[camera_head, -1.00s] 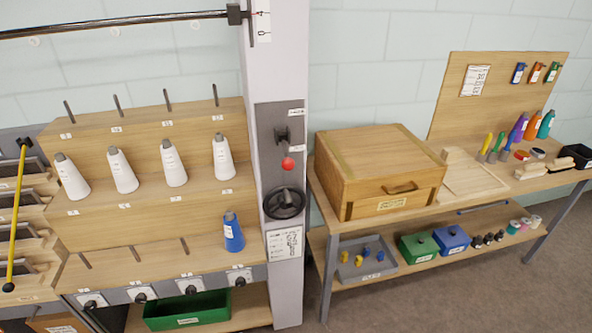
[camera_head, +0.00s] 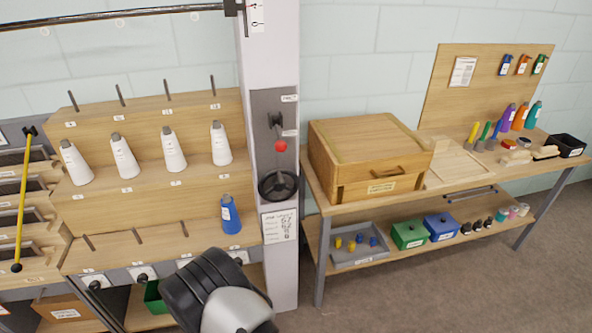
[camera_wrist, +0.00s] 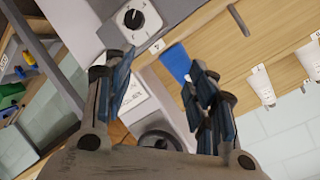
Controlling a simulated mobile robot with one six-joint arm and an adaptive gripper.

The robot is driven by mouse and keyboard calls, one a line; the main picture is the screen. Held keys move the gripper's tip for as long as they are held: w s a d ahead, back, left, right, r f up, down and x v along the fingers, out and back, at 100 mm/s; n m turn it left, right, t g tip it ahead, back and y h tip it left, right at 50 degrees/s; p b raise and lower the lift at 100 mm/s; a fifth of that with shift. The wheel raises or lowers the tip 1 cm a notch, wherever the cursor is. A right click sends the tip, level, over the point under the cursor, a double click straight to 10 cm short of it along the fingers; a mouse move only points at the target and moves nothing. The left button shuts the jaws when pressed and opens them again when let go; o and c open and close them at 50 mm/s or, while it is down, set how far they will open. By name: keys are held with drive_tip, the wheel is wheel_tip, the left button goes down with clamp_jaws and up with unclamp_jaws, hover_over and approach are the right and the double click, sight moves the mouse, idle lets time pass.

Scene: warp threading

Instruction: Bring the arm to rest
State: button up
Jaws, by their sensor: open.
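My gripper shows in the wrist view (camera_wrist: 155,95) with its two dark-padded fingers spread apart and nothing between them. Part of my arm shows low in the head view, in front of the creel's lower edge; the fingertips cannot be made out there. The blue cone (camera_head: 230,215) stands on the lower shelf of the wooden creel (camera_head: 150,242), at its right end. In the wrist view the blue cone (camera_wrist: 176,62) shows beyond the fingers, partly hidden by the right one. My gripper is apart from it.
Several white cones (camera_head: 170,149) stand on the middle shelf. A post with a red-knobbed lever (camera_head: 280,146) and black handwheel (camera_head: 278,185) stands to the right. A workbench holds a wooden box (camera_head: 365,160). A green bin (camera_head: 155,298) is partly hidden behind my arm.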

drive_tip(key=w+d+r+n+g, duration=0.1)
drive_tip(key=w+d+r, duration=0.15)
drive_tip(key=r, duration=0.55)
drive_tip(key=w+d+r+g, duration=0.2)
drive_tip(key=w+r, duration=0.1)
drive_tip(key=r, duration=0.5)
drive_tip(key=s+d+r+n+g+y, duration=0.1)
drive_tip(key=s+d+r+n+g, duration=0.3)
drive_tip(key=d+r, duration=0.7)
drive_tip(key=s+d+r+n+h, duration=0.1)
drive_tip(key=s+d+r, duration=0.4)
drive_tip(key=s, duration=0.2)
drive_tip(key=s+d+r+n, duration=0.1)
drive_tip(key=s+d+r, duration=0.4)
drive_tip(key=s, duration=0.2)
drive_tip(key=s+d+g+h, duration=0.1)
drive_tip(key=s+d, duration=0.3)
drive_tip(key=s, duration=0.4)
drive_tip(key=s+d+n+g+h, duration=0.1)
drive_tip(key=s+d, duration=0.4)
drive_tip(key=s, duration=0.3)
drive_tip(key=shift+s, duration=0.35)
drive_tip(key=shift+c, duration=0.6)
